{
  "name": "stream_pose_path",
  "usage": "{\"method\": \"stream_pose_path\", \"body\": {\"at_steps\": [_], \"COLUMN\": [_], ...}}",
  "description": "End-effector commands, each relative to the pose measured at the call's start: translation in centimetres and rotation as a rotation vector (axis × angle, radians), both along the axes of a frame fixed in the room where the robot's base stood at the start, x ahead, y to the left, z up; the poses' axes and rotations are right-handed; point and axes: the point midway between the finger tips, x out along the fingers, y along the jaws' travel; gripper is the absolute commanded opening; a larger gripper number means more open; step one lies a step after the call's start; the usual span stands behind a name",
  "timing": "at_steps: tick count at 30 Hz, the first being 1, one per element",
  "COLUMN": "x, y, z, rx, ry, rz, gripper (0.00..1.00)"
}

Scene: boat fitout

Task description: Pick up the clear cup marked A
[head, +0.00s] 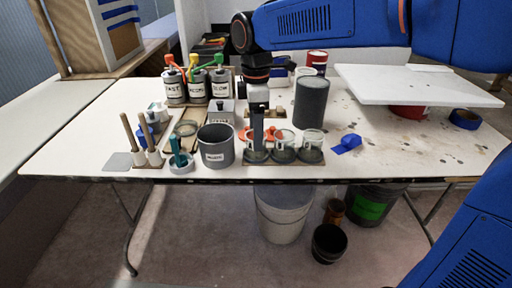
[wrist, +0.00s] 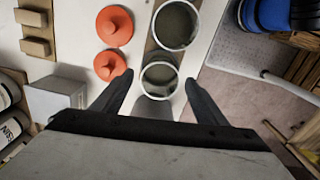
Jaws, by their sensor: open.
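Three clear cups stand in a row on a thin wooden base: a left cup (head: 256,156), a middle cup (head: 284,150) and a right cup (head: 312,150). I cannot read a letter on any of them. My gripper (head: 258,145) points down over the left cup and partly hides it. In the wrist view, my gripper (wrist: 159,80) is open, with a round cup rim (wrist: 160,66) between its two dark fingers, seen from above. No grip on it shows. A second cup (wrist: 176,25) stands further up that view.
A grey pot (head: 216,153) stands left of the cups. Orange lids (wrist: 114,27) lie behind them. A tall dark can (head: 311,108) and a white board (head: 410,84) stand behind to the right. Blue cloth (head: 347,143) lies right. The table's front edge is close.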

Motion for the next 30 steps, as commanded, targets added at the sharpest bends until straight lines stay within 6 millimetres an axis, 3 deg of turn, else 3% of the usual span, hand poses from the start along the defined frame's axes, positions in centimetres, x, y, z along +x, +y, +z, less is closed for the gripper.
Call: {"method": "stream_pose_path", "body": {"at_steps": [6, 13, 14, 19, 30], "x": [0.0, 0.0, 0.0, 0.0, 0.0], "y": [0.0, 0.0, 0.0, 0.0, 0.0], "z": [-2.0, -2.1, -2.1, -2.1, -1.6], "rx": [-0.001, 0.000, 0.000, 0.000, 0.001], "ry": [0.001, 0.000, 0.000, 0.000, -0.001], "rz": [0.000, 0.000, 0.000, 0.000, 0.000], "gripper": [0.66, 0.66, 0.64, 0.23, 0.23]}}
